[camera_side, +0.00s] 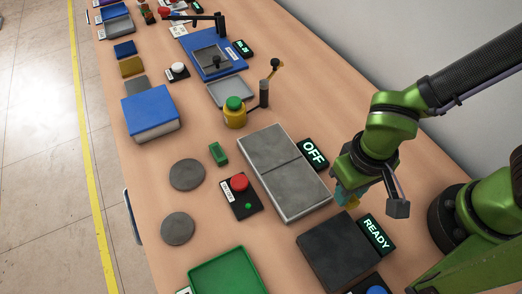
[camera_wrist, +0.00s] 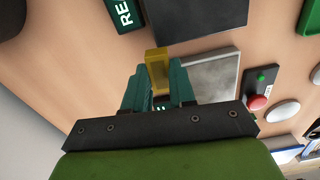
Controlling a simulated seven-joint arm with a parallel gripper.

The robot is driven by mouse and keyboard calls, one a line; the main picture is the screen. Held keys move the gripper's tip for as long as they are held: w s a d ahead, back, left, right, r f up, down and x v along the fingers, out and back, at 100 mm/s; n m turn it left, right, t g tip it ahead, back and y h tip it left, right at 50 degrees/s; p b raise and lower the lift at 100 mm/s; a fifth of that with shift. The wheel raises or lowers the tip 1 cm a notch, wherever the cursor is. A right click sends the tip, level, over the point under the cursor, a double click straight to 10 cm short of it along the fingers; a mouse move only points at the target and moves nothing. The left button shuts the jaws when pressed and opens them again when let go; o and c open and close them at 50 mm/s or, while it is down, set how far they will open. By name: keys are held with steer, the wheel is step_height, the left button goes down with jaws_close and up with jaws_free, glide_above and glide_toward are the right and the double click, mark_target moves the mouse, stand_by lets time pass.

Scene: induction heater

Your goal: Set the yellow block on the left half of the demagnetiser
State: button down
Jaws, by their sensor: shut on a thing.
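The yellow block (camera_wrist: 157,66) is between the two green fingertips of my gripper (camera_wrist: 158,80) in the wrist view, and the gripper is shut on it. In the side view my gripper (camera_side: 346,191) points down, and only a small part of the block (camera_side: 352,203) shows below it. The block appears beside the right edge of a grey plate (camera_side: 283,172), split into two halves by a seam, which looks like the demagnetiser. Nothing stands on either half. In the wrist view the plate (camera_wrist: 214,76) is partly hidden behind the fingers. The block's height above the table is unclear.
A dark plate (camera_side: 338,250) with a READY display (camera_side: 376,235) lies close to the gripper. A red-button box (camera_side: 240,196), green block (camera_side: 218,154), grey discs (camera_side: 187,174) and green tray (camera_side: 230,274) lie to the left.

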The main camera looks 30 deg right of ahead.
steer(key=w+d+r, duration=0.2)
steer(key=w+d, duration=0.1)
steer(key=w, duration=0.4)
steer(key=n, duration=0.1)
glide_above(268, 144)
steer(key=shift+s+f, duration=0.1)
steer(key=shift+f, duration=2.3)
steer(key=shift+f, duration=0.2)
steer(key=c, duration=0.9)
jaws_free()
steer(key=shift+c, duration=0.2)
